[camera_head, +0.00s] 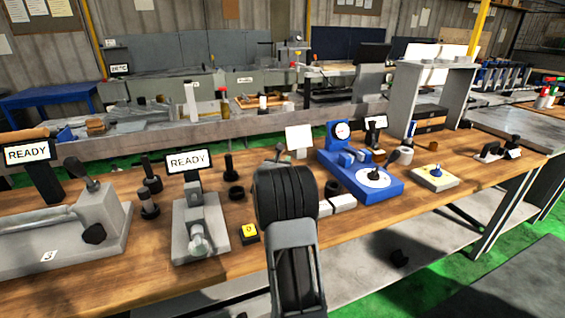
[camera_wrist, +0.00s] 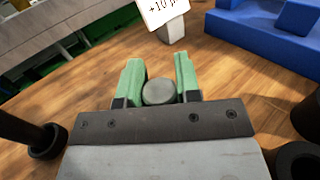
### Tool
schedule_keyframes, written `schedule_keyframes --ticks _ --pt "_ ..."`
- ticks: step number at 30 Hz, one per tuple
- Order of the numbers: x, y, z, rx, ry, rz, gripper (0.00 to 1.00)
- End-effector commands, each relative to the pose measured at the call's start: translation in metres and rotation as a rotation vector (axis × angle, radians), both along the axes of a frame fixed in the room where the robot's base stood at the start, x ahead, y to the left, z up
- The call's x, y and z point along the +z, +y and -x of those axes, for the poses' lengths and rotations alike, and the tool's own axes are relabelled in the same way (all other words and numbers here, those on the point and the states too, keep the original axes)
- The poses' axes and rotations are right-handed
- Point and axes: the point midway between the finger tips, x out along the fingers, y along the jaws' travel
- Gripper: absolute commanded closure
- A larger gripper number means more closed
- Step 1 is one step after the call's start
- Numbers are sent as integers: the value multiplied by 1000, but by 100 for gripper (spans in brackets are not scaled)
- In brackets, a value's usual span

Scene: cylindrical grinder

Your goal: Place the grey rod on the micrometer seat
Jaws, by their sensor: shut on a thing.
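In the wrist view my gripper (camera_wrist: 158,72) has its two green fingers closed on the sides of the grey rod (camera_wrist: 158,92). I see the rod's round end face; its length is hidden. In the head view my dark arm covers the fingers and the rod. A blue fixture with a dial (camera_head: 360,170) stands right of my arm, and its blue base (camera_wrist: 270,35) shows at the upper right in the wrist view, apart from the rod. A grey device (camera_head: 197,225) stands left of my arm, by a READY display (camera_head: 187,160). I cannot tell which holds the micrometer seat.
A white sign (camera_head: 299,138) stands behind my arm; it shows in the wrist view (camera_wrist: 165,10). A black post (camera_wrist: 22,130) and a dark ring (camera_wrist: 297,160) flank my gripper.

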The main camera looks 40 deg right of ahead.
Motion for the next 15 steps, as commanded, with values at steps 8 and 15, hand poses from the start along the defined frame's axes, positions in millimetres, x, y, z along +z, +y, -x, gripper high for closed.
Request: schedule_keyframes --ticks 8,15 --pt "2 0 0 0 -5 4 100" --pt "-4 0 0 0 -2 1 68"
